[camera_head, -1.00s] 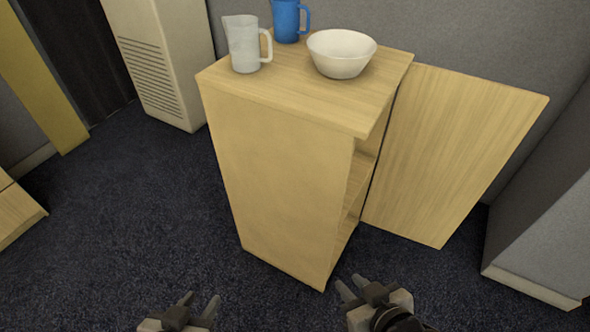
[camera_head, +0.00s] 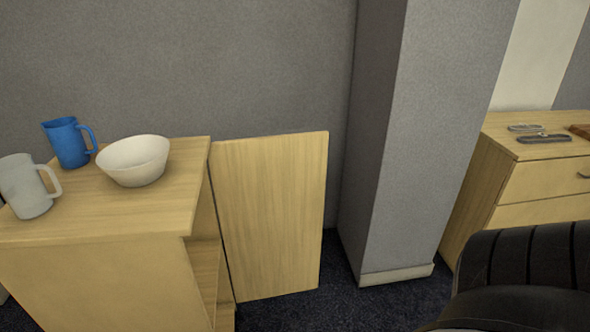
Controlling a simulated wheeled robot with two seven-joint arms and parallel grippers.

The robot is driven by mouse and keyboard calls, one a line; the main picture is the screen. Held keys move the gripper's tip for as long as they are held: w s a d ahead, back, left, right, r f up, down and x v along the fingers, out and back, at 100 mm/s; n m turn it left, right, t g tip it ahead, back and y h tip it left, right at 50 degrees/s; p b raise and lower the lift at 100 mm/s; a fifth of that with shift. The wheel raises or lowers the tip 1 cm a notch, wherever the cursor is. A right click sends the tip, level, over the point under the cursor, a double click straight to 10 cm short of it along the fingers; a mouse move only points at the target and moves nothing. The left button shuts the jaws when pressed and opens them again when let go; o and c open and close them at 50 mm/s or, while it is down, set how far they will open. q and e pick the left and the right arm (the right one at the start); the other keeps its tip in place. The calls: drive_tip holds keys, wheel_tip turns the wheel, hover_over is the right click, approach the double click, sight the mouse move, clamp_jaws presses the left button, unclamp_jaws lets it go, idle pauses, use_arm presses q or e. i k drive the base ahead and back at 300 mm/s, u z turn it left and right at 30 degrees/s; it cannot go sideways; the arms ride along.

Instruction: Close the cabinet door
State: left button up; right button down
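The wooden cabinet (camera_head: 110,280) stands at the lower left, its open front facing right and showing part of the shelves inside. Its door (camera_head: 270,215) is wide open, swung out to the right of the cabinet in front of the grey wall. The door's front edge and top corner are fully visible. Neither of my grippers shows in this view.
A white bowl (camera_head: 135,161), a blue pitcher (camera_head: 68,142) and a pale grey pitcher (camera_head: 27,186) stand on the cabinet top. A grey pillar (camera_head: 425,140) is right of the door. A drawer unit (camera_head: 535,185) and a black chair (camera_head: 525,285) are farther right. Dark carpet lies between.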

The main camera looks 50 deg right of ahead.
sight(269, 191)
drive_tip(key=u, duration=2.75)
drive_tip(key=k, duration=2.65)
drive_tip(key=z, duration=2.3)
drive_tip(key=i, duration=1)
